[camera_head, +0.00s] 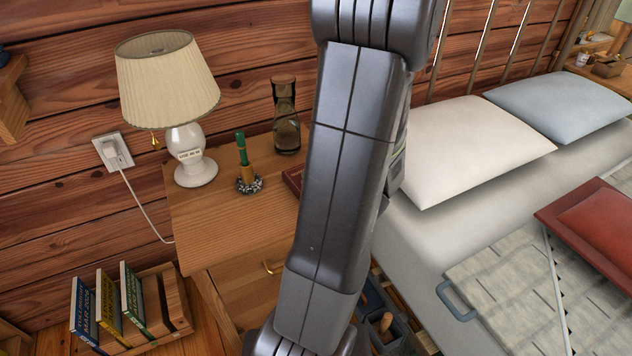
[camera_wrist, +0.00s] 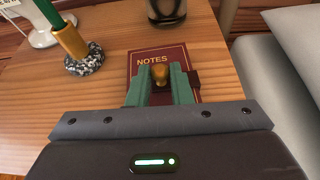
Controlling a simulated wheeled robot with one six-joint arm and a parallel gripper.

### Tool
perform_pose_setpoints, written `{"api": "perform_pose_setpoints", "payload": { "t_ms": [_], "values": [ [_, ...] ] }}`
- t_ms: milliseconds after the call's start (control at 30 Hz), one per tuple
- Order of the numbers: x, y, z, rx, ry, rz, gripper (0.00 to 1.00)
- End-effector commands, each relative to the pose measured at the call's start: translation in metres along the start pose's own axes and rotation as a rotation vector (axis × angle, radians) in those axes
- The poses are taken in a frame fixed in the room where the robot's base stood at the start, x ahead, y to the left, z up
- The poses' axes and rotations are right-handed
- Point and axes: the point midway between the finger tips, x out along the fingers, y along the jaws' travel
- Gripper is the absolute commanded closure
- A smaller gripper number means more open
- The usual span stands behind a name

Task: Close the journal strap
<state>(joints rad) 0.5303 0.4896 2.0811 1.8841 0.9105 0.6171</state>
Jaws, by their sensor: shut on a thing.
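The dark red journal (camera_wrist: 138,58), marked NOTES, lies on the wooden nightstand in the wrist view. In the head view only a left edge of the journal (camera_head: 292,181) shows beside my arm. A dark strap piece (camera_wrist: 194,79) shows at the right of the fingers, at the journal's edge. The fingers hide most of the strap, and I cannot tell whether it is fastened. My gripper is hidden in the head view.
In the wrist view the pen holder (camera_wrist: 84,62) stands left of the journal. The bed (camera_head: 420,235) is at the right.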

Motion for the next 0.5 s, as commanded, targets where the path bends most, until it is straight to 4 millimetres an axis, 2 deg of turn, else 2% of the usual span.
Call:
{"api": "perform_pose_setpoints", "payload": {
  "t_ms": [500],
  "values": [
    [0.0006, 0.0014, -0.0015, -0.037, -0.003, -0.015, 1.00]
  ]
}}
